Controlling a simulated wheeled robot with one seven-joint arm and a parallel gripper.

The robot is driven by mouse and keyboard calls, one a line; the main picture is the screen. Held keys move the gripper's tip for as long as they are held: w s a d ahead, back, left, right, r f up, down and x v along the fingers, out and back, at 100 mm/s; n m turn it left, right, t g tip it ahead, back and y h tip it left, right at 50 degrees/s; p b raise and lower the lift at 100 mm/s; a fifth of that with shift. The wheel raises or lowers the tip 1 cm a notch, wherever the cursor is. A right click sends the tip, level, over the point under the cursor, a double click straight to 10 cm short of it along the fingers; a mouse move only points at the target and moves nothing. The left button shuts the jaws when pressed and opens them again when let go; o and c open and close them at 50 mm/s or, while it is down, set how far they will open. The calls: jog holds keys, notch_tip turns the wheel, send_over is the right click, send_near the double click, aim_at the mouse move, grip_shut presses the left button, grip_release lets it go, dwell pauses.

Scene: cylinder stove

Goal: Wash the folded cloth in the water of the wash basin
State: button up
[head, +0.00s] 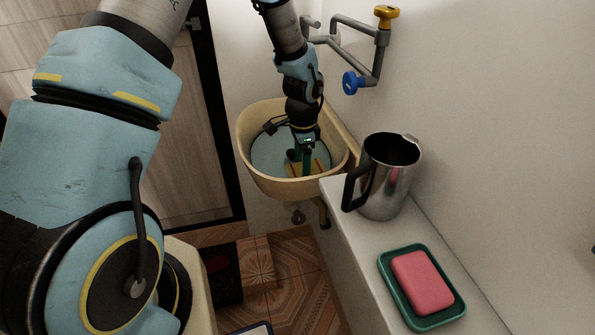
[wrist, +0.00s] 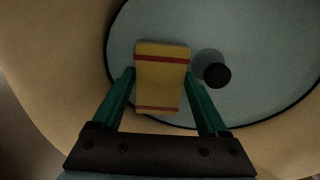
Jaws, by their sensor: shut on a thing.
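The wash basin (head: 245,135) is cream coloured and fixed to the wall, with pale blue-grey water (head: 262,155) inside. My gripper (head: 305,160) reaches down into the basin. It is shut on the folded cloth (wrist: 163,65), which is yellow with red stripes and lies between the two green fingers (wrist: 160,95) in the wrist view. In the head view the cloth (head: 318,167) shows only in part, behind the gripper and near the basin's front wall. In the wrist view the cloth overlaps the water (wrist: 265,60) near its edge; I cannot tell how deep it is.
A dark round plug or drain (wrist: 217,75) shows beside the cloth. Pipes with a blue tap (head: 352,83) and a yellow tap (head: 386,15) are above right. A metal mug (head: 390,175) and a green dish (head: 440,318) with pink soap (head: 422,280) stand on the ledge (head: 350,225).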

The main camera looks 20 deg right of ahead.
aim_at(295, 170)
jog(key=shift+a+r+p, duration=0.35)
jog(key=shift+r+p, duration=0.5)
jog(key=shift+r, duration=0.3)
jog(key=shift+a+r+p, duration=0.35)
jog(key=shift+r+p, duration=0.55)
jog(key=shift+r, duration=0.25)
jog(key=shift+a+r+p, duration=0.35)
jog(key=shift+r+p, duration=0.5)
jog(key=shift+r, duration=0.3)
notch_tip(295, 170, up, 9)
jog(key=p, duration=0.7)
